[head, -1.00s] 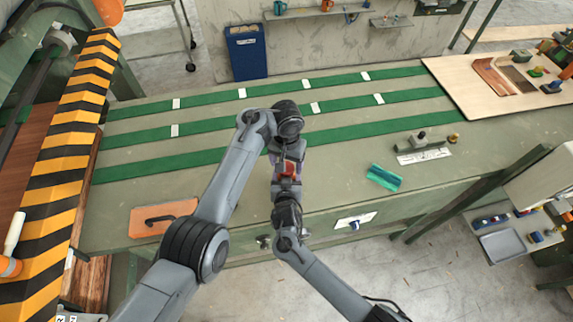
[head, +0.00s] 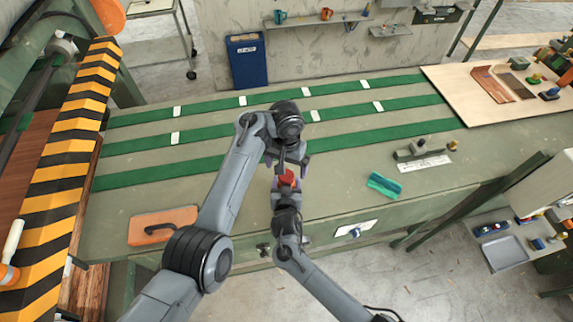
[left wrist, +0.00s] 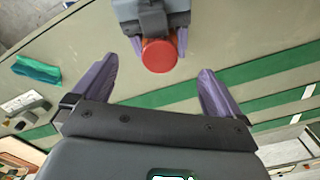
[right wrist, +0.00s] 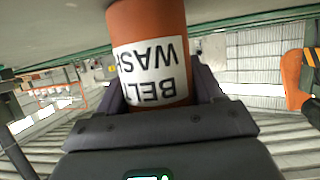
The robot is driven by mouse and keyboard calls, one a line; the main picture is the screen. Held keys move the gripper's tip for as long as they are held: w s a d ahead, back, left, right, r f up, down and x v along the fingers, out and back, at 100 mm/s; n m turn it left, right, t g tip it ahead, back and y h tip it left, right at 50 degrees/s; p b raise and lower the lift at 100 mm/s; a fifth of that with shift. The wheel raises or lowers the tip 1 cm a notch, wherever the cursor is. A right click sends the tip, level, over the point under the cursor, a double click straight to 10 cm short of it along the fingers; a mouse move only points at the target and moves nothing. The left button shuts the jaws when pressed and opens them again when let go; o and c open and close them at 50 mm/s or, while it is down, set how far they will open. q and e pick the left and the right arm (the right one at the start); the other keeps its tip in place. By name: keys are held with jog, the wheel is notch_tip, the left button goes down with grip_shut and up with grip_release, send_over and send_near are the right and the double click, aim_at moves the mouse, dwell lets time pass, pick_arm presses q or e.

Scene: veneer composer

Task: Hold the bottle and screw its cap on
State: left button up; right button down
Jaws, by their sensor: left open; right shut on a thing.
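An orange bottle (right wrist: 150,30) with a white "BELT WASH" label is in my right gripper, whose fingers stand on both sides of it in the right wrist view (right wrist: 155,90). A red cap (left wrist: 159,55) sits at the bottle's top end in the left wrist view; I cannot tell how tightly it is seated. The cap also shows in the head view (head: 287,178). My left gripper (left wrist: 155,85) is open, its purple fingers spread wide and empty, facing the cap and apart from it. In the head view the left gripper (head: 290,160) is just above the cap.
The green bench (head: 330,205) lies under both arms. A striped yellow-black guard (head: 65,150) borders the left side.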

pick_arm(q)
notch_tip(320, 180, up, 7)
jog(key=shift+r, duration=0.2)
dwell(0.3)
pick_arm(e)
jog(key=shift+c, duration=0.4)
grip_release()
jog(key=shift+s, duration=0.1)
pick_arm(q)
jog(key=shift+f, duration=0.1)
pick_arm(e)
jog(key=v, duration=1)
jog(key=shift+s+r, duration=0.2)
jog(key=shift+s, duration=0.1)
